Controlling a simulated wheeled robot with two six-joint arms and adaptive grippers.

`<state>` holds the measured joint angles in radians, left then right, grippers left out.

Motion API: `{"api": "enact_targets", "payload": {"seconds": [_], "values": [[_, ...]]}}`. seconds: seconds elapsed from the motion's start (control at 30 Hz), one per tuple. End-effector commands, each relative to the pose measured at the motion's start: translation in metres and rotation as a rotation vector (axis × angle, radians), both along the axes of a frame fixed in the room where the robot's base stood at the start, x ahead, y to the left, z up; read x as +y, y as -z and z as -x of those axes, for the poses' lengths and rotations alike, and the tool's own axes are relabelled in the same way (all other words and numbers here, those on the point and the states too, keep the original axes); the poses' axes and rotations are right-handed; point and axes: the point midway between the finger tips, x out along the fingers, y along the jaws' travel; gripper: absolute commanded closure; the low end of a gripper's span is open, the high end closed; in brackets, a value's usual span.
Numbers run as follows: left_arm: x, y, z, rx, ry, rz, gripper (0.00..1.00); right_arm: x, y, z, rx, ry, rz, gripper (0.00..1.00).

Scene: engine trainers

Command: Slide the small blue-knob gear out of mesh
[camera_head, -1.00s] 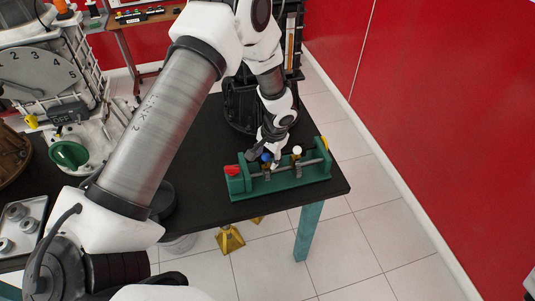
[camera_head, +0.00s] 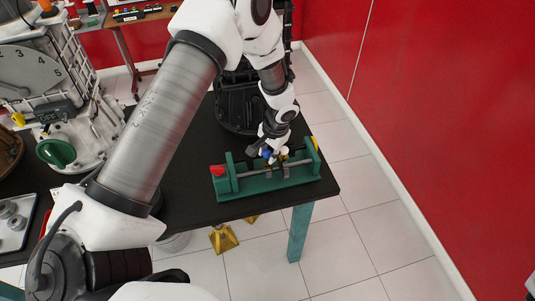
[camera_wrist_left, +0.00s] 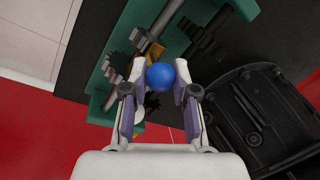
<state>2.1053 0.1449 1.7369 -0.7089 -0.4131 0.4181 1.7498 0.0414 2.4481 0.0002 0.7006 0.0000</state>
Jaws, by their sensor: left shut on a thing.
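The green gear stand (camera_head: 254,185) sits near the front right edge of the black table, with a grey shaft running along it. My left gripper (camera_head: 269,152) reaches down over the stand from behind. It is shut on the round blue knob (camera_head: 266,154), which sits between the fingertips (camera_wrist_left: 166,82) in the wrist view (camera_wrist_left: 161,76). The wrist view shows toothed dark gears (camera_wrist_left: 118,68) by the shaft (camera_wrist_left: 165,18); I cannot tell which belongs to the blue knob. My right gripper is out of view.
A red knob (camera_head: 217,170) marks the stand's left end, a yellow piece (camera_head: 315,143) its right end. A black housing (camera_head: 237,98) stands behind it. A large engine trainer (camera_head: 75,90) is at left. White floor and a red wall lie right of the table.

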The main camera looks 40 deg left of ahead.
Motion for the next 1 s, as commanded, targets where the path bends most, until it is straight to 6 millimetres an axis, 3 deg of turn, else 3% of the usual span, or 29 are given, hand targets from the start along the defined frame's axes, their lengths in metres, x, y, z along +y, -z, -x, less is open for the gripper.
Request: {"api": "enact_targets", "payload": {"seconds": [0.17,0.2,0.27,0.67,1.0], "values": [[-0.003,0.001,-0.002,-0.009,0.003,0.005,1.0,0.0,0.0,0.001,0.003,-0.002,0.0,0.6],[-0.002,0.001,-0.002,-0.008,0.003,0.005,0.63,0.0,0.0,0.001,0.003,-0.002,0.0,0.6],[-0.002,0.001,-0.002,-0.007,0.003,0.004,0.47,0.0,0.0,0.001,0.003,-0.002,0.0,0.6],[-0.004,-0.008,-0.002,-0.007,0.004,0.002,0.47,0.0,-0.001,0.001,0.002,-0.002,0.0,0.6],[-0.023,-0.087,-0.003,-0.01,0.006,-0.001,0.47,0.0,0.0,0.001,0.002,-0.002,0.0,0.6]]}}
